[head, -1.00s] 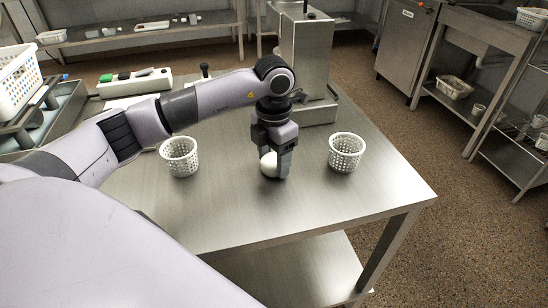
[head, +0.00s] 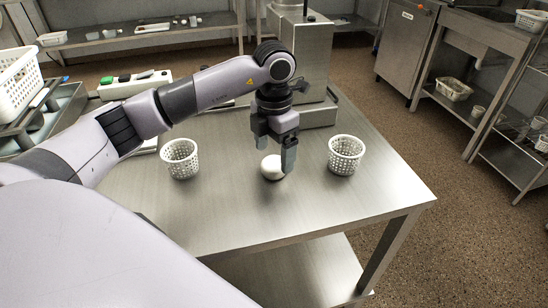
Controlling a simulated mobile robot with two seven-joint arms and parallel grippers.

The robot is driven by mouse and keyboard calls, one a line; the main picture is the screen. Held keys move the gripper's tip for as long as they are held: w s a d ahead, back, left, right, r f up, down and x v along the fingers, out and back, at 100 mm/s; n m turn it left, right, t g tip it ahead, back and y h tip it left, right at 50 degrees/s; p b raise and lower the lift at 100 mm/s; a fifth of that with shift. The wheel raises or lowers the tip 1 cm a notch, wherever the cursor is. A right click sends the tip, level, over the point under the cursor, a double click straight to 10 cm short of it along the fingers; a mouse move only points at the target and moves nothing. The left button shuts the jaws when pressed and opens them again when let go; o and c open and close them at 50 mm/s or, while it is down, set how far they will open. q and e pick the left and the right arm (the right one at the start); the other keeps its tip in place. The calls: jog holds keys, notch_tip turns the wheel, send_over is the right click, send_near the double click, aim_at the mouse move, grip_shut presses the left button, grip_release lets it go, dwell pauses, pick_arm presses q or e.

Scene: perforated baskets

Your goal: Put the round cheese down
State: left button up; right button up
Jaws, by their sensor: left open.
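The round cheese (head: 271,168) is a white ball-like piece resting on the steel table (head: 230,215), between two white perforated baskets. My left gripper (head: 275,155) is open just above and around the back of the cheese, its fingers pointing down. One finger stands at the right of the cheese; whether it touches is hard to tell. My right gripper is not in view.
One perforated basket (head: 180,158) stands left of the cheese and another perforated basket (head: 345,154) stands right of it. A steel machine (head: 304,60) stands behind the gripper. The front of the table is clear.

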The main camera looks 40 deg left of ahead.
aim_at(274, 162)
pick_arm(q)
notch_tip(274, 162, up, 9)
jog(key=shift+p, duration=0.3)
dwell(0.5)
